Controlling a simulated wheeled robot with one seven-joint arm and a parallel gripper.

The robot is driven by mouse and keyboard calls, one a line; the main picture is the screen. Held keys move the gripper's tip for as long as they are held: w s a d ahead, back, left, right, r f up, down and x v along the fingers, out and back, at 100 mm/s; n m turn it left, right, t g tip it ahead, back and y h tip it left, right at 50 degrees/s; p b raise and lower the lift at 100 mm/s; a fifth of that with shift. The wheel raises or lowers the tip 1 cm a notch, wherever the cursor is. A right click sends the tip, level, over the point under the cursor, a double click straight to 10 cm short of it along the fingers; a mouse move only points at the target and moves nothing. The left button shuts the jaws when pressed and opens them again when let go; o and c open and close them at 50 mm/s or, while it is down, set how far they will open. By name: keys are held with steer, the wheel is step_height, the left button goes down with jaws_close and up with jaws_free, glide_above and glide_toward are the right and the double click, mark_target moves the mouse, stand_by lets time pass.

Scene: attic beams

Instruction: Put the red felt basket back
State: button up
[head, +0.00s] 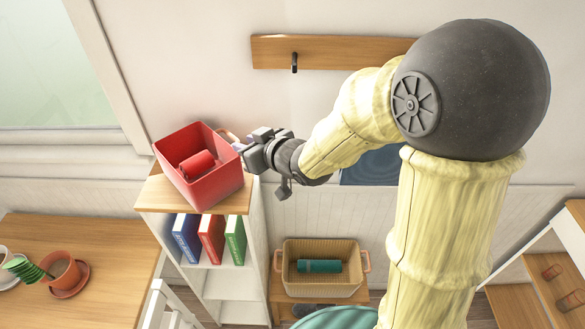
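The red felt basket (212,188) is at the top of the white bookshelf (152,196), turned at an angle, with its near corner close to the shelf's front edge. I cannot tell whether it rests on the wooden top or hangs just above it. A red rolled item (197,166) lies inside it. My gripper (246,150) is at the basket's right rim, touching or very close to it. The fingertips are too small and partly hidden to show whether they are closed on the rim.
Books (211,238) stand on the shelf below. A tan basket (322,288) with a green roll (318,266) is on a low stand. A hook rail (330,52) is on the wall.

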steer(key=s+d+f+m+g+h, duration=0.1)
steer(key=s+d+f+m+h, duration=0.2)
steer(key=d, duration=0.5)
steer(key=s+d+f+m+g+h, duration=0.1)
steer(key=d+f+m+h, duration=0.1)
steer(key=d+f+h, duration=0.35)
steer(key=s+d+f+m+g, duration=0.1)
steer(key=s+d+m+g, duration=0.2)
steer(key=s+d+g, duration=0.2)
steer(key=s+d, duration=0.3)
steer(key=s, duration=0.3)
steer(key=shift+s+d+f+g, duration=0.15)
steer(key=shift+s+f+g, duration=0.05)
steer(key=shift+s+g, duration=0.15)
steer(key=shift+o, duration=0.4)
steer(key=shift+h, duration=0.25)
steer(key=shift+s+b+x, duration=0.25)
steer(key=shift+b+x, duration=0.95)
steer(key=shift+b, duration=0.05)
steer(key=shift+f, duration=0.1)
